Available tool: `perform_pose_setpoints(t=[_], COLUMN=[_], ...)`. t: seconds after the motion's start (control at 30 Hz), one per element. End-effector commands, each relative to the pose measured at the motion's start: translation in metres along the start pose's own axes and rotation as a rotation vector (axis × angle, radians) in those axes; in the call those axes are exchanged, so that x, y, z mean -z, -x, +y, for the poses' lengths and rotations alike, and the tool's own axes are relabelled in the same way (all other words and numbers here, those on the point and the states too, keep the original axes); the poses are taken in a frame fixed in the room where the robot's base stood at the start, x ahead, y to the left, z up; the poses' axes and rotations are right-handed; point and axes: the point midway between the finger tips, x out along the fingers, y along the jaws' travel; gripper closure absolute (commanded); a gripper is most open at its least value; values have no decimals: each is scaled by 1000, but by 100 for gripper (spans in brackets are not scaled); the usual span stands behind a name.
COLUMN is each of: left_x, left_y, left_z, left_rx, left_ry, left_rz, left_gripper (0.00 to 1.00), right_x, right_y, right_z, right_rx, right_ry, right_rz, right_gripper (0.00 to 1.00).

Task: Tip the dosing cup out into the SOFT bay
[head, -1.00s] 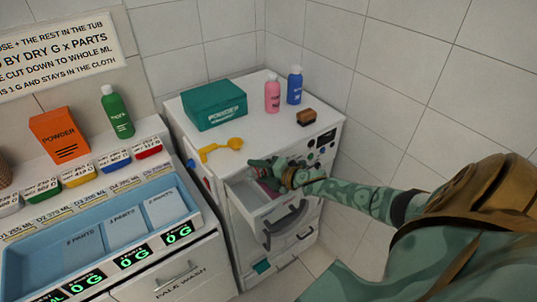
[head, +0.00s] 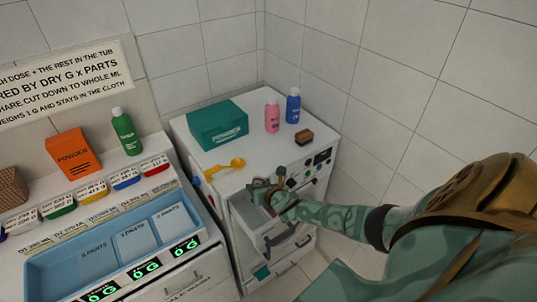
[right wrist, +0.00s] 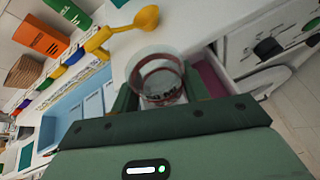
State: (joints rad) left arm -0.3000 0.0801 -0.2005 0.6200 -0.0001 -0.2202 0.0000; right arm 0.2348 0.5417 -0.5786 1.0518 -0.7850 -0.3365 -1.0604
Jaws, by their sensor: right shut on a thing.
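My right gripper (head: 264,190) is shut on the clear dosing cup (right wrist: 158,78), which shows between the fingers in the right wrist view. The cup has a reddish band inside and dark marks low on it; I cannot tell how much liquid it holds. In the head view the gripper is above the open drawer (head: 244,221) of the white machine and hides part of it. A magenta-lined bay (right wrist: 210,76) shows just right of the cup in the right wrist view. No SOFT label is readable. My left gripper is not in view.
A blue partitioned tray (head: 60,268) stands left. Tiled wall lies close behind.

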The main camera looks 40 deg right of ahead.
Motion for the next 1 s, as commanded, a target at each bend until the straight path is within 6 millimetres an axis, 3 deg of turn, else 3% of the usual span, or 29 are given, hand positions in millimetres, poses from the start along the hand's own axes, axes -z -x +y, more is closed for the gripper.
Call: perform_pose_setpoints(t=[0.17,0.4,0.6,1.0], left_x=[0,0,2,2], left_y=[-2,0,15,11], left_z=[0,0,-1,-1], left_rx=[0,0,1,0], left_ry=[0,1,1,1], left_rz=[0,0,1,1], left_gripper=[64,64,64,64], right_x=[1,0,-18,-25], right_y=[-9,-8,1,6], right_z=[-7,-7,-2,0], right_rx=[116,118,117,117], right_ry=[237,240,238,237], right_rz=[-52,-53,-54,-52], right_gripper=[80,80,80,80])
